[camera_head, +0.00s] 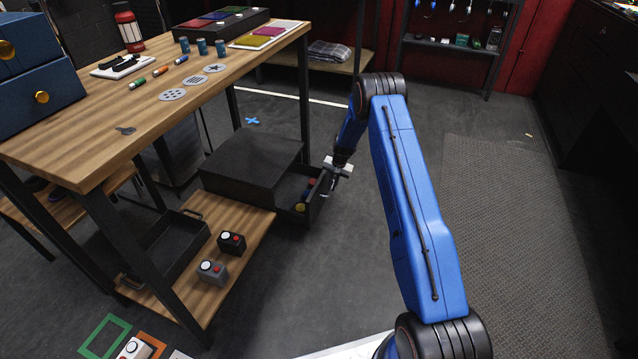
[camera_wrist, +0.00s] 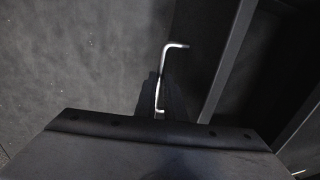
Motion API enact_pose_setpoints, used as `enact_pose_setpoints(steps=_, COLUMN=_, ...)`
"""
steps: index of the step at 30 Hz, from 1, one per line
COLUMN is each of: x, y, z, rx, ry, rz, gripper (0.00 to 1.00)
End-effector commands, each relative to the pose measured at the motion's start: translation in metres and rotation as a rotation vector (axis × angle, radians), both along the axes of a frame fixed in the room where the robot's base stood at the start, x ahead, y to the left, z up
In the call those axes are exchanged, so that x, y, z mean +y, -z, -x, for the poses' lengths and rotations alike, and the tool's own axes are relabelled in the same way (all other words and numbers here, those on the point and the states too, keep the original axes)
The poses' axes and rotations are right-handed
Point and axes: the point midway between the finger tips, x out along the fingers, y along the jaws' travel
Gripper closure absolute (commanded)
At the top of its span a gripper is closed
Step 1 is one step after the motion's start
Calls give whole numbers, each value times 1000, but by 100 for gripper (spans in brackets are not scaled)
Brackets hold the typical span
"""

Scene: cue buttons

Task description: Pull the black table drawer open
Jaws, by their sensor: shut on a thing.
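The black table drawer (camera_head: 318,200) slides out of a low black cabinet (camera_head: 252,165) under the wooden table. It stands partly open, with small yellow, red and blue things visible inside. My gripper (camera_head: 329,186) is at the drawer's outer front, shut on its handle. In the wrist view a bright bent metal handle (camera_wrist: 167,75) runs up from the dark gripper body. The drawer's dark wall (camera_wrist: 205,45) lies just right of the handle.
The wooden table (camera_head: 130,105) holds bottles, markers and a dark blue box. A lower shelf (camera_head: 205,215) carries two button boxes (camera_head: 231,243) (camera_head: 211,272) and an open black tray (camera_head: 165,255). The grey floor (camera_head: 320,270) right of the drawer is clear.

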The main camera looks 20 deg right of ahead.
Motion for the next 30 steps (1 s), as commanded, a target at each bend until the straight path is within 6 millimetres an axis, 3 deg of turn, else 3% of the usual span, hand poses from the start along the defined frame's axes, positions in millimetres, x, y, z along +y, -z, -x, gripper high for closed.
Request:
enact_pose_setpoints(steps=3, x=-19, y=0, z=14, rx=1, ry=4, rz=-1, gripper=100)
enact_pose_setpoints(steps=9, x=-38, y=0, z=28, rx=2, ry=1, rz=-1, gripper=100)
enact_pose_setpoints(steps=25, x=-45, y=0, z=33, rx=1, ry=0, rz=-1, gripper=100)
enact_pose_setpoints(steps=28, x=-45, y=0, z=33, rx=1, ry=0, rz=-1, gripper=72)
enact_pose_setpoints(steps=30, x=-45, y=0, z=33, rx=1, ry=0, rz=-1, gripper=72)
